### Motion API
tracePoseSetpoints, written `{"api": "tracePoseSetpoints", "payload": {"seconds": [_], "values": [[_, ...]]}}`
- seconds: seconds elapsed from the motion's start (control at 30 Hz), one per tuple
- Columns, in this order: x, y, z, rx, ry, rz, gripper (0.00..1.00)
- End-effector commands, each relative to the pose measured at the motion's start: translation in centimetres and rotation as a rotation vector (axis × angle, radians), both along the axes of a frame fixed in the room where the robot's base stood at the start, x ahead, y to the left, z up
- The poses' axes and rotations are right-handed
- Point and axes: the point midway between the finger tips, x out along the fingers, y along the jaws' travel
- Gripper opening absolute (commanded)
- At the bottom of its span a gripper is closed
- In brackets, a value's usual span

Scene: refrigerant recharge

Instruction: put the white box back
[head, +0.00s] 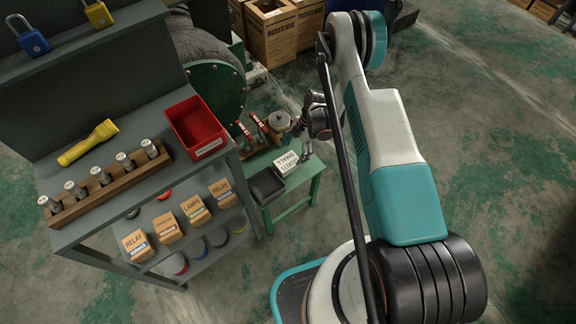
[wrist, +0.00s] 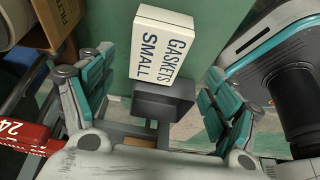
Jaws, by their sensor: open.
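The white box (head: 287,163), lettered "GASKETS SMALL", lies on the small green bench (head: 294,205). In the wrist view the white box (wrist: 160,45) shows at the top middle, lettering facing me. A dark tray (head: 267,186) sits beside it; in the wrist view the tray (wrist: 163,102) shows just below the box. My gripper (head: 306,148) is above the bench by the box. In the wrist view my gripper (wrist: 157,68) is open and empty, its fingers spread either side of the box and tray, not visibly touching the box.
A grey shelf unit (head: 110,112) stands left of the bench, with a red bin (head: 197,128) on top and small cartons (head: 195,208) below.

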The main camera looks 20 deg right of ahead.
Motion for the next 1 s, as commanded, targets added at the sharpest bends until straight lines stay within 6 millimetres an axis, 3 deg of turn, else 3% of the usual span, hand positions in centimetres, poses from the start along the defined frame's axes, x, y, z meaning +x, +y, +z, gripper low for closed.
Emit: {"api": "tracePoseSetpoints", "payload": {"seconds": [0.1, 0.37, 0.63, 0.9, 1.0], "values": [[-0.1, 0.5, -1.3, 0.0, 0.0, 0.0, 0.82], [-0.2, 1.1, -2.6, 0.0, 0.0, 0.0, 0.82], [-0.3, 2.5, -6.0, -0.001, 0.002, 0.001, 0.82], [-0.4, 2.8, -6.2, -0.002, 0.002, 0.0, 0.82], [-0.4, 2.7, -6.2, -0.002, 0.002, 0.0, 0.61]]}}
